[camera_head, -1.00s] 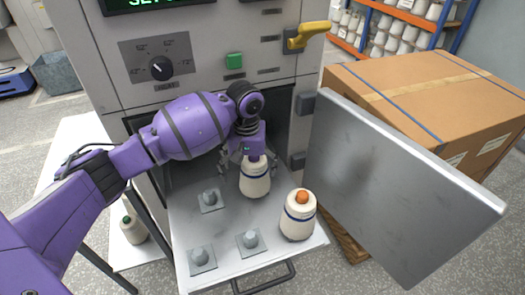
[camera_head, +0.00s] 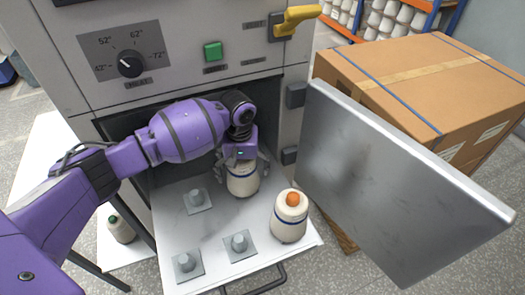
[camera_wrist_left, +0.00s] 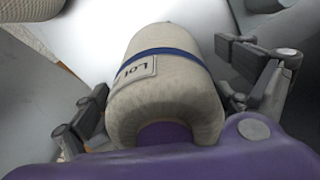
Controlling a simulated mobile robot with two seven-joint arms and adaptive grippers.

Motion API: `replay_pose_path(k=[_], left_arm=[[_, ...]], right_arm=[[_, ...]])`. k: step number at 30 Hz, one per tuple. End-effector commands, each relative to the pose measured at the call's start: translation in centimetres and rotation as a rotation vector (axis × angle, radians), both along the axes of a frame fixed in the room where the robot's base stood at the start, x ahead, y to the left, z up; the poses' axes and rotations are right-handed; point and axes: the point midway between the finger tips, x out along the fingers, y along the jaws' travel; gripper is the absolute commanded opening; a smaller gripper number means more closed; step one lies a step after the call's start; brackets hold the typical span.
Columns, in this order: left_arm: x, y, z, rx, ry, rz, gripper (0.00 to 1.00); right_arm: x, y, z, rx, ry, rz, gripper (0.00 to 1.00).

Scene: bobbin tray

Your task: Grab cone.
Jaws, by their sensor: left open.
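A cream cone with a blue band (camera_head: 242,183) stands upright on the tray (camera_head: 222,213) at its back right. My left gripper (camera_head: 243,165) is over it from above, with its fingers on either side of the cone's upper part. In the left wrist view the cone (camera_wrist_left: 170,85), with a blue band and a label, lies between the open fingers. Gaps show beside both fingers. A purple part shows at the cone's near end. A second cone with an orange top (camera_head: 289,218) stands on the tray's front right. My right gripper is not in view.
Several empty pegs on square plates, one of them at the front left (camera_head: 186,263), stand on the tray. The open metal door (camera_head: 390,180) is close on the right. A green-topped cone (camera_head: 121,229) stands on the white table at left. A cardboard box (camera_head: 430,90) is behind the door.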

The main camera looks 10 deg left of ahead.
Motion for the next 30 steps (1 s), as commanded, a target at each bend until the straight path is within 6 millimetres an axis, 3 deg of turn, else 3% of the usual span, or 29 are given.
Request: replay_pose_path(k=[6,20,30], left_arm=[[-0.03,0.05,-0.08,0.0,0.0,0.001,0.93],[0.01,0.02,-0.02,-0.001,0.0,0.001,0.34],[0.02,-0.01,0.47,-0.001,-0.001,0.001,0.34]], right_arm=[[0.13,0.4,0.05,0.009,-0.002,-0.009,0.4],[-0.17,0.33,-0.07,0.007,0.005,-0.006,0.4],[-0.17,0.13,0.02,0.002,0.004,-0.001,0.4]])
